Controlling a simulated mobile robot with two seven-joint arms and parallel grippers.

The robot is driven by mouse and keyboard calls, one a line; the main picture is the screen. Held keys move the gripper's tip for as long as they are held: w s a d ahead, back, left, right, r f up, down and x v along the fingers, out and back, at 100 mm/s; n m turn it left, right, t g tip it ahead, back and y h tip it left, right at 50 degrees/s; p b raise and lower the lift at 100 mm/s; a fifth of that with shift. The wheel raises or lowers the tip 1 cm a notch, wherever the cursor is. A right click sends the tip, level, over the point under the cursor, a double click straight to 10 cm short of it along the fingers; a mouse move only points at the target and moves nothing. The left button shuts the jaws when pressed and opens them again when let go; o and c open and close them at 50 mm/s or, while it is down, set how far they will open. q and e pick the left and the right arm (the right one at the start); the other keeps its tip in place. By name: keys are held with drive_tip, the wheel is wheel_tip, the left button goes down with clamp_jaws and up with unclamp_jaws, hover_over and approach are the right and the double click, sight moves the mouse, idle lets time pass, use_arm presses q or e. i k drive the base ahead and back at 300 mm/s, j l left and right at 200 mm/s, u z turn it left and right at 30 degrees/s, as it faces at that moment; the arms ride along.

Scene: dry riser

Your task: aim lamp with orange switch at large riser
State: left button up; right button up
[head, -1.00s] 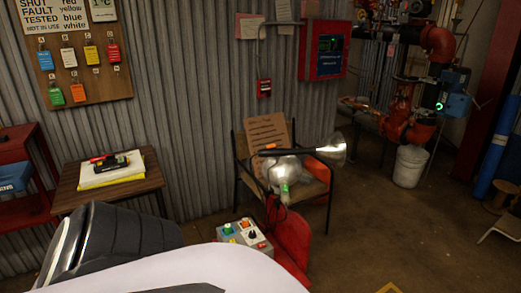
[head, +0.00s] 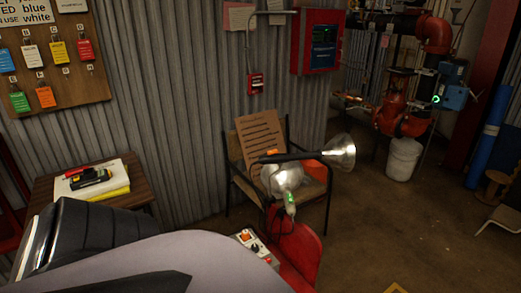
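The lamp with the orange switch (head: 272,153) has a dark, near-level body and a silvery reflector (head: 341,153) that opens to the right. A second silvery lamp (head: 283,179) with a green switch sits just below it, its narrow end downward. Both stand above a red support (head: 301,252); how they are fixed cannot be made out. A thick orange-red riser pipe (head: 436,33) rises at the upper right, beyond the lamps, with red valve parts (head: 396,118) below. Neither of my grippers is in view; a part of my arm fills the lower left.
A control box (head: 246,240) is partly hidden behind my arm. A chair (head: 315,185) holding a cardboard sign (head: 262,137) stands behind the lamps. A small table (head: 135,192) is at left. A white bucket (head: 404,159) stands below the valves. Floor at right is mostly clear.

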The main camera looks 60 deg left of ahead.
sight(340, 152)
drive_tip(key=j, duration=1.55)
drive_tip(key=k, duration=0.05)
